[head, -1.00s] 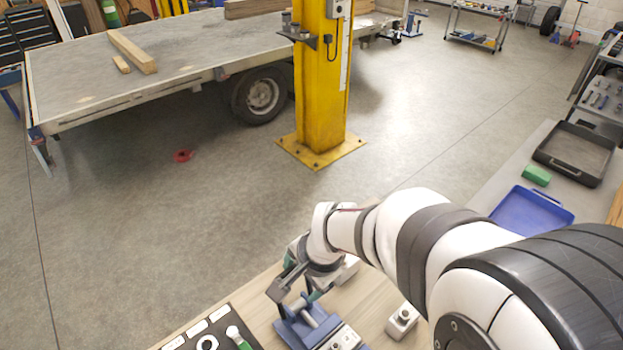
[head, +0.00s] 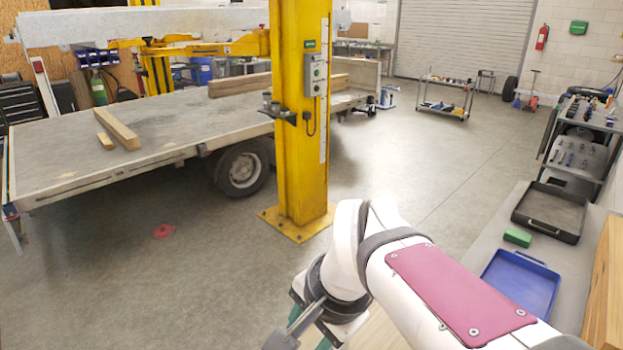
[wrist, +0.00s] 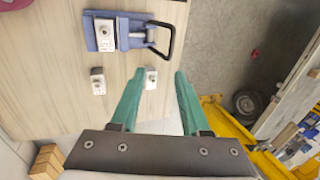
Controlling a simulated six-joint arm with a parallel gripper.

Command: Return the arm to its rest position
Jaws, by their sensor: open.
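My gripper (wrist: 158,100) shows in the wrist view with two green fingers spread apart and nothing between them. In the head view my arm reaches in from the lower right, and the gripper end is partly cut off at the bottom edge. In the wrist view a wooden bench top (wrist: 40,75) lies below the gripper. On it are a blue clamp fixture (wrist: 122,32) with a black loop handle and two small pale blocks, one (wrist: 97,82) at the left and one (wrist: 151,79) by the left finger. The fingers appear apart from the fixture.
A yellow post (head: 300,120) stands on the floor beyond my arm, before the flatbed trailer (head: 70,160). At the right, a grey bench holds a blue tray (head: 520,285), a green block (head: 517,237) and a black tray (head: 550,211). Open floor (head: 120,290) lies at left.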

